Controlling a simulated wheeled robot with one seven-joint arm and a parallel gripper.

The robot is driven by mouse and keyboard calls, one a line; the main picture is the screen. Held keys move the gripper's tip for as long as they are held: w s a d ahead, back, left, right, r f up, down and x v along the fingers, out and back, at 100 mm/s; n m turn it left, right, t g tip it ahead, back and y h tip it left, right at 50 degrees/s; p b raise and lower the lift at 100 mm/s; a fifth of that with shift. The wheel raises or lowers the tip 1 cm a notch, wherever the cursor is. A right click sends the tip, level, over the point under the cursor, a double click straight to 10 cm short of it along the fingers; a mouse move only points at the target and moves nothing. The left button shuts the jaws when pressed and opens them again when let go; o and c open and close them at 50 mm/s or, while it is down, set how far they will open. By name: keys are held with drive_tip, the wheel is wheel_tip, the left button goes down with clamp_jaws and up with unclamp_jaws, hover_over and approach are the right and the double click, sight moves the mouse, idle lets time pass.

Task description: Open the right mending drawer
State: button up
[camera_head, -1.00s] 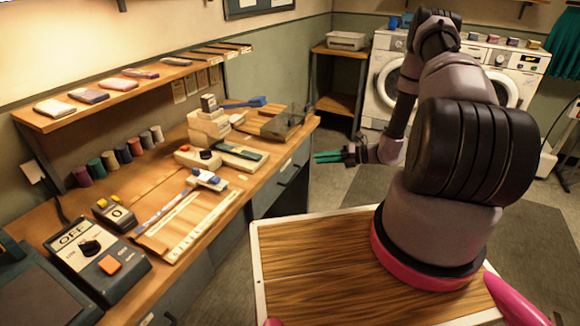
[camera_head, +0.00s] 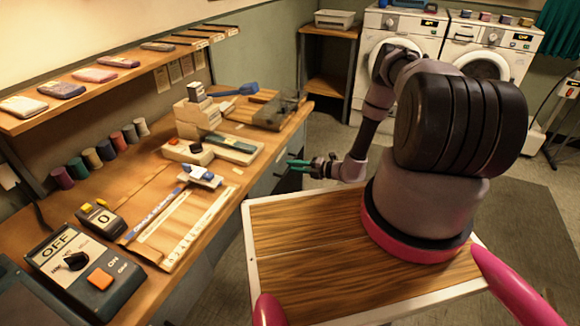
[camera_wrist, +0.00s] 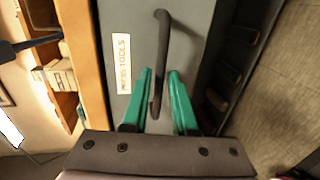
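In the wrist view, a grey drawer front (camera_wrist: 133,28) carries a dark bar handle (camera_wrist: 162,45) and a pale label (camera_wrist: 123,64) on which the word TOOLS can be read. My gripper (camera_wrist: 160,72) has two green fingers, one on each side of the handle. They are apart, with gaps to the bar, so it is not gripped. In the head view, my gripper (camera_head: 289,166) is beside the front of the workbench (camera_head: 225,205), below its top. The drawer front is mostly hidden there, and I cannot tell from it how far the drawer stands out.
A shelf (camera_head: 120,75) hangs above. Washing machines (camera_head: 400,35) stand at the back. Grey floor (camera_head: 335,135) is free beyond the gripper.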

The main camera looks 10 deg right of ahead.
drive_tip(key=shift+x, duration=0.9)
clamp_jaws()
idle(0.9)
